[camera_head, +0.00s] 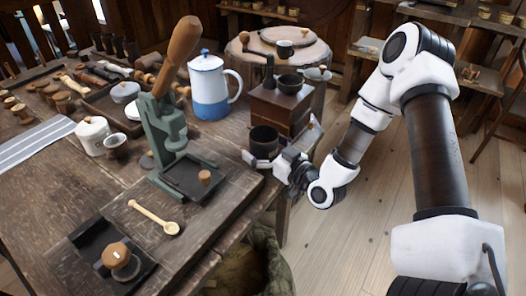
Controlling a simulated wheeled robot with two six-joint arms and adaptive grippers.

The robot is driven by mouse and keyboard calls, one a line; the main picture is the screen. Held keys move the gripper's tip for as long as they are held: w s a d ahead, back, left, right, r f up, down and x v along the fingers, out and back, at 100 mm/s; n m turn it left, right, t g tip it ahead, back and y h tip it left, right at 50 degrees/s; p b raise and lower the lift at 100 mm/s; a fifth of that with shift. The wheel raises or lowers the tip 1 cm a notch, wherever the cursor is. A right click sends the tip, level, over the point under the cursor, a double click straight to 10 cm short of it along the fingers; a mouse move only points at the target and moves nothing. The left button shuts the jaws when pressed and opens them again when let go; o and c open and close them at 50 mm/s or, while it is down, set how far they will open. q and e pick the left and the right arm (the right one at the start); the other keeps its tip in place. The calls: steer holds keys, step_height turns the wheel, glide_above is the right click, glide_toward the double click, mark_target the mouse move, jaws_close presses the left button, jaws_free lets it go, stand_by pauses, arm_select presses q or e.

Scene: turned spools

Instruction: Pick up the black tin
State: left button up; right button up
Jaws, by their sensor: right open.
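The black tin (264,139) is a dark, open-topped cylinder. It stands upright near the right edge of the wooden table, in front of a wooden box grinder. My right gripper (281,143) is open beside the tin, reaching in from the right. One finger with a pale pad is at the tin's lower front, and the other shows to its right by the grinder. The gripper partly hides the tin's lower right side. I cannot tell whether a finger touches it. My left gripper is not in view.
The wooden box grinder (281,108) stands close behind the tin. A blue and white jug (209,88) and a green press with a wooden handle (163,128) stand to the left. A wooden spoon (154,216) lies nearer. Open floor (372,235) lies right of the table.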

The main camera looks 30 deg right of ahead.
steer(key=c, duration=1.2)
steer(key=shift+c, duration=0.2)
steer(key=shift+r, duration=0.15)
